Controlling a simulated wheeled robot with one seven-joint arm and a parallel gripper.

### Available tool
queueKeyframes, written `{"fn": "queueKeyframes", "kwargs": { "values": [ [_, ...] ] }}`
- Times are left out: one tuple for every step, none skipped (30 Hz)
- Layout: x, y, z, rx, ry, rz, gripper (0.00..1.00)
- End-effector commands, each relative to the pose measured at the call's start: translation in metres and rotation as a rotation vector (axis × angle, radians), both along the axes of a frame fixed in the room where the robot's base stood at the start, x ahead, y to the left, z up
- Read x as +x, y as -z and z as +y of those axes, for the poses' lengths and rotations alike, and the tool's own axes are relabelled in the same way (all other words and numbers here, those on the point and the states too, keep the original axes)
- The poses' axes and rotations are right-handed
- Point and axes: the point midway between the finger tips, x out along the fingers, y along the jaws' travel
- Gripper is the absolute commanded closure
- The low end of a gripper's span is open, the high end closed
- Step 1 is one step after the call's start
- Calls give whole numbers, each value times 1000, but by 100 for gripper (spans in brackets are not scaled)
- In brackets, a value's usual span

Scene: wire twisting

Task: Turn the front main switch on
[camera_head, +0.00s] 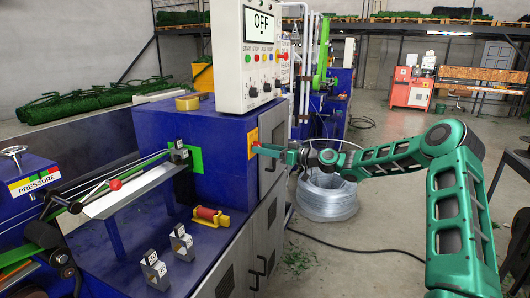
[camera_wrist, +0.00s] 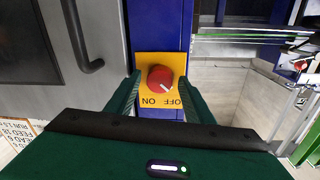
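The front main switch is a round red knob (camera_wrist: 160,78) on a yellow plate (camera_wrist: 145,61), which also shows on the side of the blue machine (camera_head: 252,132). The plate's OFF and ON labels appear upside down in the wrist view. The knob's pale mark points to the lower right, toward OFF. My gripper (camera_wrist: 159,82) is open, with one dark green finger on each side of the knob and small gaps visible. In the head view my gripper (camera_head: 262,149) is at the plate and hides most of the knob. The control box screen (camera_head: 260,25) reads OFF.
A black door handle (camera_wrist: 82,40) stands out beside the switch plate. A coil of clear wire (camera_head: 327,200) sits on the floor below my arm. A dark cable (camera_head: 350,246) crosses the floor. Open floor lies to the right.

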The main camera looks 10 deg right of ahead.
Motion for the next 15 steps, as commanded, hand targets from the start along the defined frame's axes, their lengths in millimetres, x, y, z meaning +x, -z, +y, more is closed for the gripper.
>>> {"fn": "queueKeyframes", "kwargs": {
  "values": [
    [0, 0, 0, 0, 0, 0, 65],
    [0, 0, 0, 0, 0, 0, 72],
    [0, 0, 0, 0, 0, 0, 82],
    [0, 0, 0, 0, 0, 0, 89],
    [0, 0, 0, 0, 0, 0, 90],
    [1, 0, -11, 0, 2, -1, 90],
    [0, 0, -6, 0, 0, 0, 90],
    [0, 0, -5, 1, 0, 1, 90],
    [0, 0, -3, 0, 1, 2, 90],
    [0, 0, -3, 2, 1, 4, 90],
    [0, 0, -2, 4, 2, 6, 90],
    [0, 0, -2, 7, 2, 11, 90],
    [0, 0, -2, 11, 2, 16, 90],
    [0, 0, -1, 15, 3, 23, 90],
    [1, 0, -1, 24, 3, 33, 90]
  ]
}}
